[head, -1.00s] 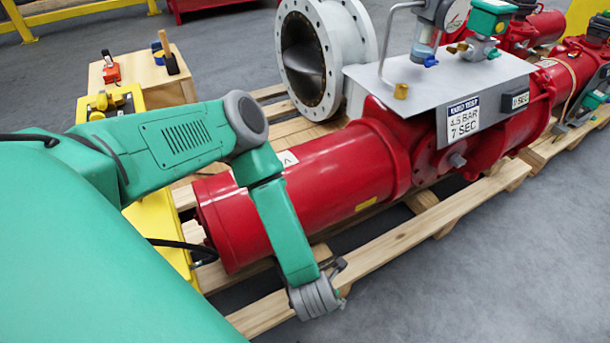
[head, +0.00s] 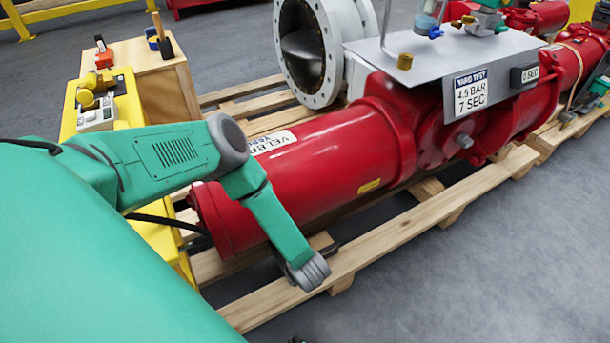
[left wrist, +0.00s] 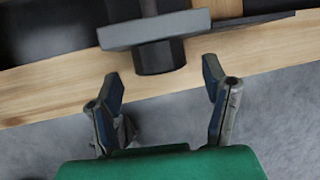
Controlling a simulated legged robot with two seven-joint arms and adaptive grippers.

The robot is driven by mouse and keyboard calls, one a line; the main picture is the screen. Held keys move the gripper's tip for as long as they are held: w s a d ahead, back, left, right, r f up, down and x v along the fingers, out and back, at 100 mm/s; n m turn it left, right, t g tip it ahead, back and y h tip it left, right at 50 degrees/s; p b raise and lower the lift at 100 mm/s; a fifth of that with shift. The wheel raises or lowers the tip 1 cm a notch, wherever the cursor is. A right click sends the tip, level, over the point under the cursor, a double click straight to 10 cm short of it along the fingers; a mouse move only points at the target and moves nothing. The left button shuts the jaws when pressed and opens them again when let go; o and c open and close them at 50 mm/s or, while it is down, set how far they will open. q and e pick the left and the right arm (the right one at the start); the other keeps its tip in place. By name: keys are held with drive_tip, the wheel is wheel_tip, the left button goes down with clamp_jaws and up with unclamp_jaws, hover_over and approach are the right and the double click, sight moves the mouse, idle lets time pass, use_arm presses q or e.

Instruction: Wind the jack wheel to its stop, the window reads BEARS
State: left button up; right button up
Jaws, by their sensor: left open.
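My left gripper (left wrist: 161,70) is open and empty in the left wrist view, with one finger on each side. Just beyond its fingertips is a grey plate with a short dark cylinder (left wrist: 155,57) under it, in front of a pallet board; I cannot tell whether this is part of the jack. In the head view my left wrist (head: 308,272) hangs by the pallet's near edge, its fingers mostly hidden. No jack wheel and no window reading BEARS can be made out. The red actuator (head: 325,165) lies on the pallet. My right gripper is not in view.
The wooden pallet (head: 400,238) runs along the near side. A grey panel (head: 430,55) carries a "4.5 BAR 7 SEC" card (head: 471,91) and a small "0 SEC" display. A yellow stand (head: 128,100) and wooden box are at left. Grey floor at lower right is clear.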

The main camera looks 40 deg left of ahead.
use_arm(q)
drive_tip(key=shift+b+x, duration=0.55)
drive_tip(key=shift+x, duration=1.1)
drive_tip(key=c, duration=1.2)
drive_tip(key=shift+o, duration=0.2)
drive_tip(key=shift+d+m+g+y, duration=0.1)
drive_tip(key=shift+m+g+y, duration=0.25)
drive_tip(key=shift+g, duration=0.55)
drive_tip(key=shift+w+d+m+g+y, duration=0.15)
drive_tip(key=shift+g+y, duration=0.35)
drive_tip(key=shift+g, duration=0.5)
drive_tip(key=shift+a+m+g+y, duration=0.15)
drive_tip(key=shift+g+y, duration=0.3)
drive_tip(key=shift+g, duration=0.55)
drive_tip(key=shift+d, duration=0.1)
